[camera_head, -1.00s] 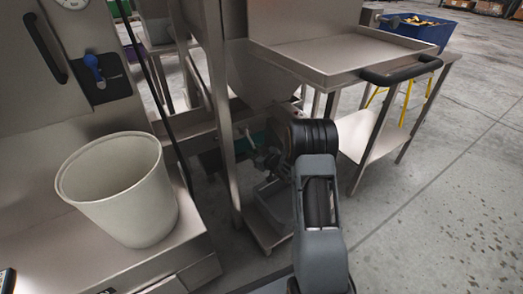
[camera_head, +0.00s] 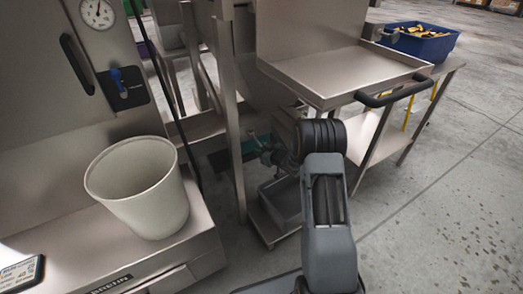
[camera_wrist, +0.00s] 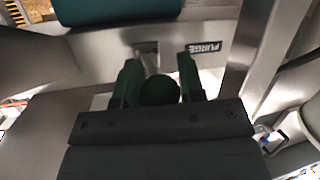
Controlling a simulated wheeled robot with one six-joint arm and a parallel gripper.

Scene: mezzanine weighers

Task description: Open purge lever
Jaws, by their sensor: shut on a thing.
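The knob cannot be made out there.
A steel tray table with a black handle (camera_head: 394,91) stands close right of my arm. A grey bin (camera_head: 283,203) sits low beneath the gripper. A white bucket (camera_head: 140,188) and a machine with a blue lever (camera_head: 118,78) stand left. The floor at right is clear.

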